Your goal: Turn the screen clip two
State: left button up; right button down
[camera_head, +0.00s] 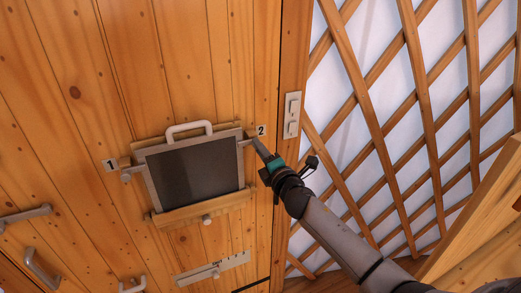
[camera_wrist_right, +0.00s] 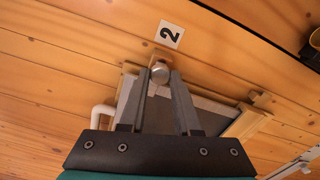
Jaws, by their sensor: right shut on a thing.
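A dark screen (camera_head: 195,176) in a light frame is on the plank wall, with a white handle (camera_head: 188,129) on top and a wooden ledge below. Clip two is at the frame's upper right, beside the label 2 (camera_head: 261,130); the label also shows in the right wrist view (camera_wrist_right: 170,34). My right gripper (camera_head: 252,140) reaches clip two from the lower right. The fingers partly hide the clip. Clip one (camera_head: 130,171) is at the left, by label 1 (camera_head: 110,165). My left gripper is not in view.
A switch plate (camera_head: 292,114) is on the post right of the screen. A lattice wall (camera_head: 420,90) stands further right. A slider plate (camera_head: 213,268) is below the screen. Grey handles (camera_head: 27,216) are at the lower left. Bare planks lie above the screen.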

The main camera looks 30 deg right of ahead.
jog(key=c, duration=0.6)
grip_release()
jog(key=s, duration=0.5)
jog(key=s+b, duration=0.1)
jog(key=s, duration=0.4)
jog(key=s+a, duration=0.1)
jog(key=s, duration=0.4)
jog(key=shift+s, duration=0.15)
jog(key=shift+f, duration=0.15)
